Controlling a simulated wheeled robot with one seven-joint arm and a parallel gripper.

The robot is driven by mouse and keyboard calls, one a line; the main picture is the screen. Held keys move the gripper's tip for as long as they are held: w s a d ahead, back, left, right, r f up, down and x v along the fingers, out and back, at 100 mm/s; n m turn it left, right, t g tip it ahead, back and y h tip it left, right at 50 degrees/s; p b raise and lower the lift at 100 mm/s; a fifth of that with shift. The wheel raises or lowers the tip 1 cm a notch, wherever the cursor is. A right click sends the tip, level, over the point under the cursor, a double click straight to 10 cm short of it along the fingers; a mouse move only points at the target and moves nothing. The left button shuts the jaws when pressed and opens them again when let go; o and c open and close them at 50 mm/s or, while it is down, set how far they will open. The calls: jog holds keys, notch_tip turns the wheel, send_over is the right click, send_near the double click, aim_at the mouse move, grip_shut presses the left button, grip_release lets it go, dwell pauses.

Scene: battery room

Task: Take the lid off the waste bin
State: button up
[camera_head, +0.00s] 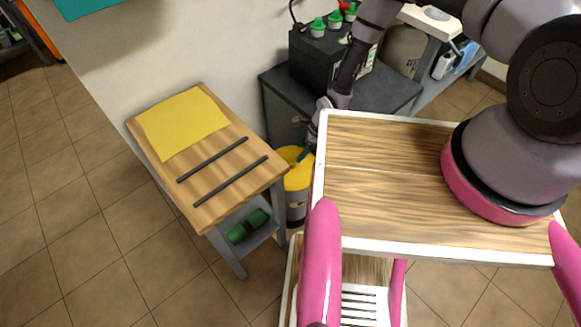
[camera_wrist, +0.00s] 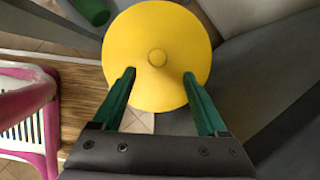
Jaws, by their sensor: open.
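The waste bin (camera_head: 297,205) is a grey cylinder on the floor between the wooden side table and my body. Its yellow lid (camera_head: 299,176) is on top of it, partly hidden by my arm and tray. In the wrist view the round yellow lid (camera_wrist: 157,92) with a small central knob (camera_wrist: 157,57) fills the upper middle. My gripper (camera_wrist: 158,75) has its two green fingers apart, one on each side of the knob in the picture, with nothing between them. I cannot tell whether the fingertips touch the lid. In the head view the gripper (camera_head: 303,155) is small beside the lid.
A wooden side table (camera_head: 238,135) with a yellow cloth (camera_head: 182,122) and two dark bars stands left of the bin. A dark cabinet (camera_head: 395,92) bearing a black battery (camera_head: 318,62) stands close behind. Open tiled floor lies at the left.

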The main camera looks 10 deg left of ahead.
aim_at(292, 161)
jog(key=x, duration=0.6)
jog(key=shift+s+a+f, duration=0.2)
jog(key=shift+a+f, duration=0.05)
jog(key=shift+f, duration=0.05)
grip_shut()
dwell(1.2)
